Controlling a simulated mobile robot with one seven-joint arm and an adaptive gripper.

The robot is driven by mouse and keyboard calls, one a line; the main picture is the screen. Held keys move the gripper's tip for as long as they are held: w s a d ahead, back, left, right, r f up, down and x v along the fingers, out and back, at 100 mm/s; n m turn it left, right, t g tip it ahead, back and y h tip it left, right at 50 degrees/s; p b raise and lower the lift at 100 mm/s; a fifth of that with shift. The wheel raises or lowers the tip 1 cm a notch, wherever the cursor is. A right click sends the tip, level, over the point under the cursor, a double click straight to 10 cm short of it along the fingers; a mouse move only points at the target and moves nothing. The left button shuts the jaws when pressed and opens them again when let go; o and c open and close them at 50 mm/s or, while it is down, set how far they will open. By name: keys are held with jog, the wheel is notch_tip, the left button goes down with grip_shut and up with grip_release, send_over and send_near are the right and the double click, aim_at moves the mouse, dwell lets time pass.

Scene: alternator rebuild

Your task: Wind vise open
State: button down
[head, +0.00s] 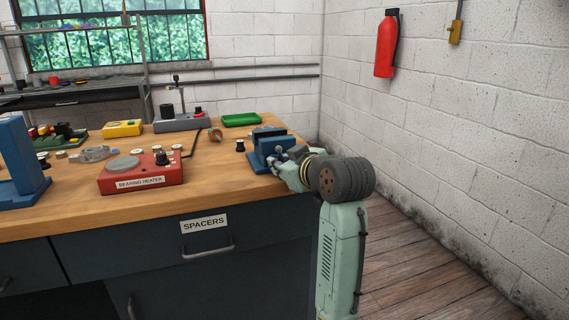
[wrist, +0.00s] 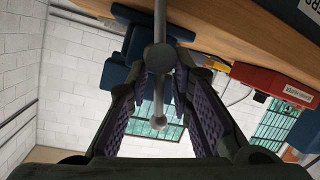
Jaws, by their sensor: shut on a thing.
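The blue vise (head: 259,155) stands at the right front corner of the wooden bench, with dark jaws on top. It also shows in the wrist view (wrist: 118,75), where the bench is at the top of the picture. Its grey handle bar (wrist: 160,20) runs through a round hub (wrist: 160,57) and ends in a ball (wrist: 158,123). My gripper (head: 279,163) reaches the vise's front from the right. In the wrist view, my fingers (wrist: 162,88) lie on both sides of the handle and are shut on it. The jaw gap is hard to make out.
A red bearing heater (head: 140,178) sits left on the bench (head: 225,185). A blue press (head: 18,165) stands at the far left. A green tray (head: 241,120) and a yellow box (head: 122,128) lie behind. A drawer marked SPACERS (head: 170,250) is below. The floor at right is clear.

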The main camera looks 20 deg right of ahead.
jog(key=shift+f+n, duration=0.15)
jog(key=shift+n, duration=0.15)
dwell(0.4)
jog(key=c, duration=1.8)
grip_release()
jog(key=shift+o, duration=0.2)
jog(key=v, duration=1.2)
jog(key=shift+a, duration=0.1)
